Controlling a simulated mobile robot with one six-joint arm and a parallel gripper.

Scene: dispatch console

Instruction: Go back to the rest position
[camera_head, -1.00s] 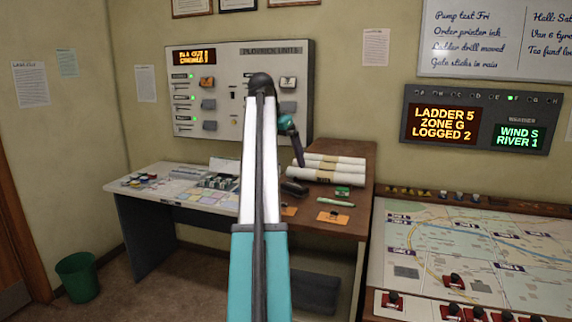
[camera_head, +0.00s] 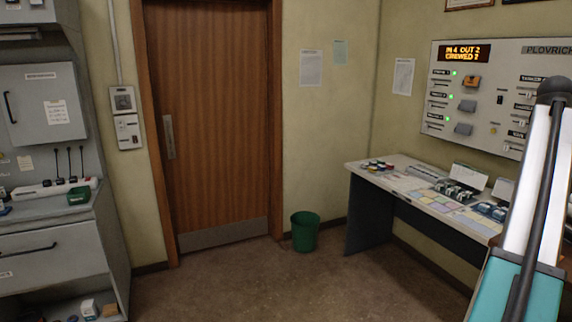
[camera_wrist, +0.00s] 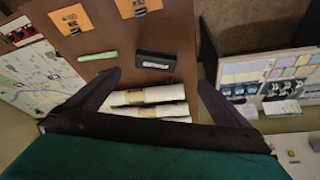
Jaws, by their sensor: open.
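My gripper (camera_wrist: 158,79) shows in the wrist view with its two dark fingers spread wide and nothing between them. It is over the brown desk (camera_wrist: 185,25), pointing down toward rolled white papers (camera_wrist: 150,96) and a black box with a pale label (camera_wrist: 155,61). I cannot tell how high it is above them. In the head view my raised arm stands at the right edge, and my gripper is out of that picture.
Orange cards (camera_wrist: 75,19) and a green pen (camera_wrist: 97,56) lie on the desk. The map table (camera_wrist: 35,75) is at left. In the head view, a low desk (camera_head: 425,193) stands by the wall panel (camera_head: 487,93). A green bin (camera_head: 305,232) is near the door (camera_head: 210,120). The floor (camera_head: 270,285) is open.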

